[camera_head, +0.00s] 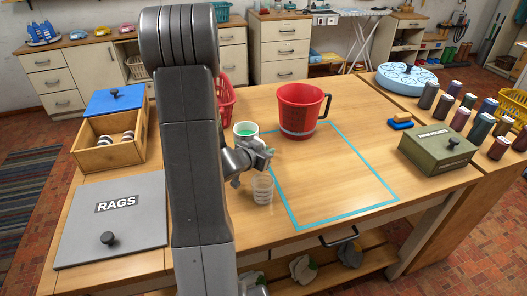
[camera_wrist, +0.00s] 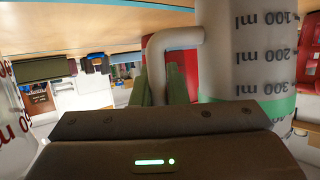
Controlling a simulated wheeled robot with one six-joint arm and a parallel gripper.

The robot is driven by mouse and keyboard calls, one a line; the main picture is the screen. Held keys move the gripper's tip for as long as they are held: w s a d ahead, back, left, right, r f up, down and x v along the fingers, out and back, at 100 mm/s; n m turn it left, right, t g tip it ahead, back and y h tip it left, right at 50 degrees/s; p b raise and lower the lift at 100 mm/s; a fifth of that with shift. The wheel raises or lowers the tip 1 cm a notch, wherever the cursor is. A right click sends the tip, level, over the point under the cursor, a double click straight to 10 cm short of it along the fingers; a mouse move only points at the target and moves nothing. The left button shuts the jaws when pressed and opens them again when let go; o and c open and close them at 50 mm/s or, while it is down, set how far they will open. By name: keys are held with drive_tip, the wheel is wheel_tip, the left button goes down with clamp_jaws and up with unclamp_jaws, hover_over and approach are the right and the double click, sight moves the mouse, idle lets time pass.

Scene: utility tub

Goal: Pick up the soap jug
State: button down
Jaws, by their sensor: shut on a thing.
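The soap jug (camera_head: 245,129) is a pale measuring jug with green liquid inside, left of the red jug in the head view. My gripper (camera_head: 262,153) is in front of it, and part of the jug is hidden behind my gripper and arm. In the wrist view, which is upside down, the soap jug (camera_wrist: 245,50) shows ml marks and a green band. Its pale handle (camera_wrist: 178,38) runs between the fingers of my gripper (camera_wrist: 164,85), which are shut on it. I cannot tell whether the jug's base touches the table.
A clear cup (camera_head: 262,188) stands close below my gripper. A red jug (camera_head: 299,110) stands behind, to the right. A blue outline (camera_head: 345,217) marks bare tabletop at right. A grey RAGS lid (camera_head: 113,225), a wooden box (camera_head: 108,150) and a green box (camera_head: 437,150) stand farther out.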

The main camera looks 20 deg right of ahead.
wheel_tip(320, 180, up, 10)
drive_tip(key=p, duration=0.2)
drive_tip(key=shift+f, duration=0.2)
idle(0.6)
